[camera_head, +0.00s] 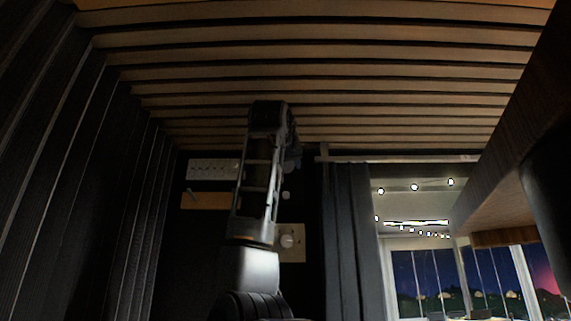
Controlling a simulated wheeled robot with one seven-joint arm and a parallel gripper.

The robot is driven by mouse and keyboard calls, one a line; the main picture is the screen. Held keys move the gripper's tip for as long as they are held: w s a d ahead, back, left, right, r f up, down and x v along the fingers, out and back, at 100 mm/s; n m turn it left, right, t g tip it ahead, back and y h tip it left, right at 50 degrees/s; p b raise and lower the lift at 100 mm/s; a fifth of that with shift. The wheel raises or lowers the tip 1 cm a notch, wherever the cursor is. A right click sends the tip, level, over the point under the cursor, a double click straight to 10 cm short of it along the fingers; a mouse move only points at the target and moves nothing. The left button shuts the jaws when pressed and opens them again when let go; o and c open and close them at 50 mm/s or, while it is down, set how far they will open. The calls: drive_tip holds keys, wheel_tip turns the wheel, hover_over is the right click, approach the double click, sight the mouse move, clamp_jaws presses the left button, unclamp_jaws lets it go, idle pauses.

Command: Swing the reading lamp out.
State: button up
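My arm rises through the middle of the view and bends over at the top, near the slatted ceiling. Its far end, a dark part (293,157), reaches away behind the upper link. The fingers of my gripper cannot be made out there. No reading lamp can be clearly identified. A small pale fitting (286,195) shows on the dark back wall just right of my arm. A cream plate with a round knob-like piece (287,241) is lower on that wall, partly hidden by my arm. Whether either belongs to the lamp cannot be told.
A white panel (212,169) and a wooden strip (204,201) are on the back wall, left of my arm. Dark curtains (350,240) hang at right, beside windows with string lights. A wooden overhang (500,150) slopes in from the right. Ribbed dark panelling (75,180) lines the left.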

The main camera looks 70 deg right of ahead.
drive_tip(key=c, duration=0.5)
drive_tip(key=shift+r+y, duration=0.2)
drive_tip(key=shift+y, duration=0.6)
drive_tip(key=shift+c, duration=0.2)
drive_tip(key=o, duration=1)
drive_tip(key=shift+c, duration=0.2)
drive_tip(key=b+v, duration=0.2)
drive_tip(key=v, duration=0.6)
